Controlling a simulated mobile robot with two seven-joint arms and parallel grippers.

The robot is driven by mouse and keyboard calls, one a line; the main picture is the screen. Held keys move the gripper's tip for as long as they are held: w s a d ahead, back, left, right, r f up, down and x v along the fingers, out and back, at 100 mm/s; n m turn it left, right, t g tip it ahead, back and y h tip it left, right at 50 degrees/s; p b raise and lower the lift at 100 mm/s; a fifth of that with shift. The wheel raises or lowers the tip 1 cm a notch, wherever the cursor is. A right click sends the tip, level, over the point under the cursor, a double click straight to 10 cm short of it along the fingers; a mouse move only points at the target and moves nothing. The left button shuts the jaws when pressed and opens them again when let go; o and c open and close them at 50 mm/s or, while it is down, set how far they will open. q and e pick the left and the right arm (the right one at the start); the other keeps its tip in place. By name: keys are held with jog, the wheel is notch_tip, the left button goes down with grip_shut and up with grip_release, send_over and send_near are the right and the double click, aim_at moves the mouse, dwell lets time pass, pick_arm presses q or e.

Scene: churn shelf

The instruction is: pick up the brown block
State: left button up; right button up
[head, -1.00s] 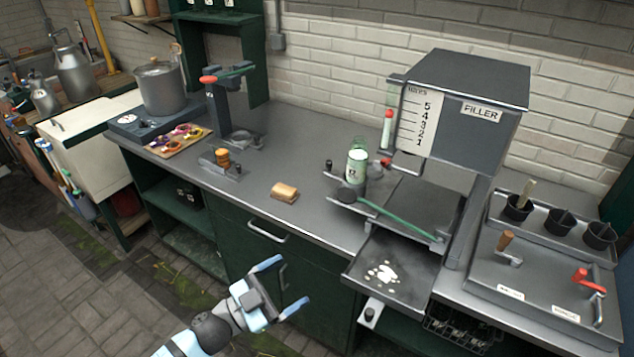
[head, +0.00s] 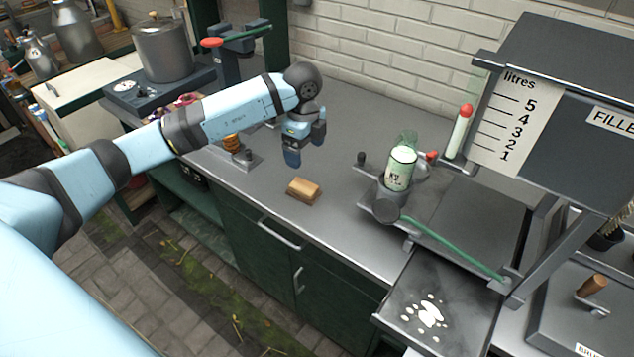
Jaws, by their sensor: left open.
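The brown block (head: 303,188) lies on the grey metal counter near its front edge, in the middle of the head view. It looks like a light-brown wooden piece on a darker base. My left gripper (head: 297,158) is above and just behind the block in the picture, pointing down, apart from it. Its jaws are open and nothing shows between them. My right gripper is not in view.
A filler machine with a green-labelled can (head: 400,168) and a green-handled lever stands to the right. A pot (head: 163,50) stands at the back left. Counter around the block is clear.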

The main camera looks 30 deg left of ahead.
pick_arm(q)
send_over(306, 186)
notch_tip(306, 186, down, 8)
jog(key=shift+s+d+r+p, duration=0.1)
jog(key=shift+s+p, duration=0.05)
jog(key=shift+p, duration=0.15)
jog(key=shift+f+p, duration=0.45)
jog(key=shift+f, duration=2.35)
jog(key=c, duration=1)
